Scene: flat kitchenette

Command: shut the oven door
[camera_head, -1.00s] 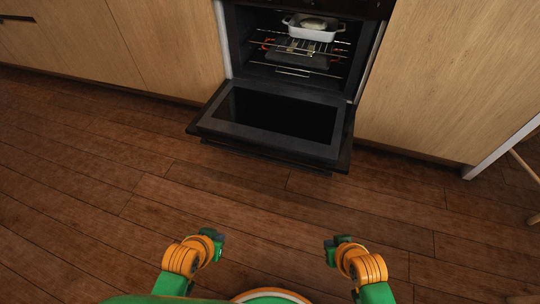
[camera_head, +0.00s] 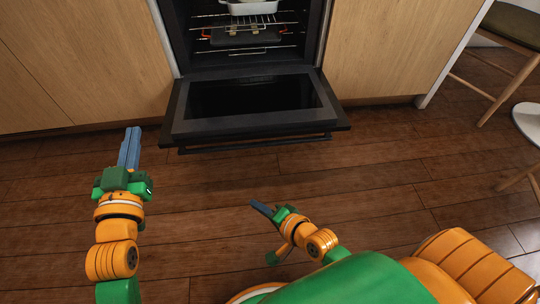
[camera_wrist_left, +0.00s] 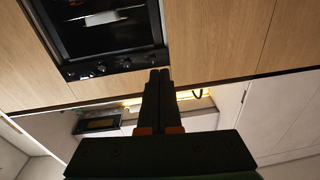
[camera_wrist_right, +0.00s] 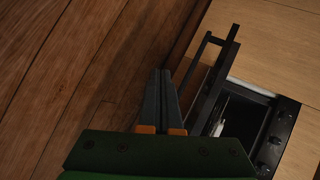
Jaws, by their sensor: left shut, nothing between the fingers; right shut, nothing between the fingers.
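The oven door (camera_head: 184,127) is folded down open, roughly level, with its bar handle (camera_head: 255,144) along the front edge. The oven (camera_head: 250,52) stands open behind it. In the right wrist view the oven door (camera_wrist_right: 217,84) shows from the side. My left gripper (camera_head: 131,137) is shut and empty, in front of the door's left side and apart from it. It also shows in the left wrist view (camera_wrist_left: 160,75). My right gripper (camera_head: 257,205) is shut and empty, in front of the door and apart from it. It also shows in the right wrist view (camera_wrist_right: 160,76).
Inside the oven a white dish (camera_head: 250,8) stands on a wire rack (camera_head: 245,20), with a dark tray (camera_head: 245,38) below. Wooden cabinets (camera_head: 75,60) flank the oven. A stool (camera_head: 515,30) stands at the right. The wooden floor before the door is clear.

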